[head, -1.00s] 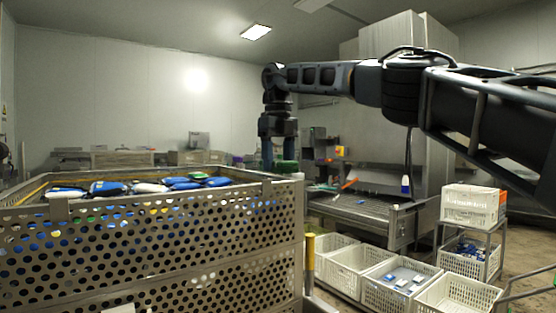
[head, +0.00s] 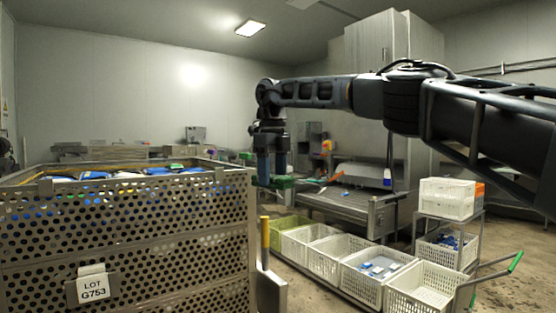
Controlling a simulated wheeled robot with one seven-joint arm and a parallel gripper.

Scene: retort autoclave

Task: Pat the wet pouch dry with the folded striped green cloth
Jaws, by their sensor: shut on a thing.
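My gripper (head: 270,168) points down, its blue-grey fingers shut on a green folded cloth (head: 277,182). Its stripes are too small to make out. It hangs just right of the perforated metal basket's upper right corner, in front of the steel table as seen here. Blue and white pouches (head: 160,171) lie along the top of the basket (head: 130,230), mostly hidden by its near wall. I cannot tell which pouch is wet.
A steel table (head: 345,203) stands behind the cloth to the right. White crates (head: 375,280) line the floor at right, beside a small rack (head: 447,235) with more crates. A yellow-topped post (head: 265,240) stands at the basket's right corner.

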